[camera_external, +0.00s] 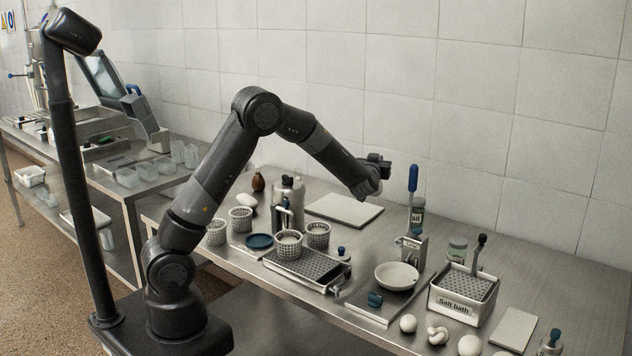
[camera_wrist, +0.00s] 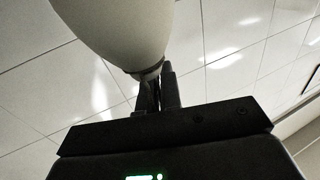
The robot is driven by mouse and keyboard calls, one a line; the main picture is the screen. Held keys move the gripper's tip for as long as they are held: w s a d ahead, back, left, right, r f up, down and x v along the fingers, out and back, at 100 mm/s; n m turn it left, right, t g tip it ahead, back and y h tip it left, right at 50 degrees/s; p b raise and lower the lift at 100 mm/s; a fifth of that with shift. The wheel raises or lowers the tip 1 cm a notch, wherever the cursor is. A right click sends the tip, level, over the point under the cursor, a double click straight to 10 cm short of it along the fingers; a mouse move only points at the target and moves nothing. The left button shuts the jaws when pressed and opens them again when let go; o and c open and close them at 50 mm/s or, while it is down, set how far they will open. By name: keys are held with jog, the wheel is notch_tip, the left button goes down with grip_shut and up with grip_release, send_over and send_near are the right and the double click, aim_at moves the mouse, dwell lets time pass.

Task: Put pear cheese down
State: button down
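A pale, smooth, rounded pear cheese (camera_wrist: 115,28) fills the top of the wrist view, narrowing to a dark band at its lower end. My gripper (camera_wrist: 157,88) has its fingers close together at that narrow end and appears shut on it. In the external view my gripper (camera_external: 380,165) is raised above the back of the steel table (camera_external: 560,275), near the tiled wall. The cheese cannot be made out there. A pale rounded cheese (camera_external: 247,200) and a brown pear-shaped one (camera_external: 258,182) sit at the table's back left.
Below my gripper lie a flat board (camera_external: 344,210) and, to the right, a blue-handled tool (camera_external: 413,180). Perforated baskets (camera_external: 318,234), a drain tray (camera_external: 305,264), a white bowl (camera_external: 397,276) and a salt bath (camera_external: 461,302) crowd the front. Several pale cheeses (camera_external: 408,323) lie front right.

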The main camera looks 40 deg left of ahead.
jog(key=w+a+f, duration=0.7)
jog(key=a+f, duration=0.3)
jog(key=a, duration=0.1)
jog(key=shift+w+a+f+n+y, duration=0.25)
jog(key=shift+a+f+n+y, duration=0.05)
jog(key=shift+a+f, duration=0.05)
jog(key=shift+f, duration=0.15)
jog(key=c, duration=1.6)
grip_release()
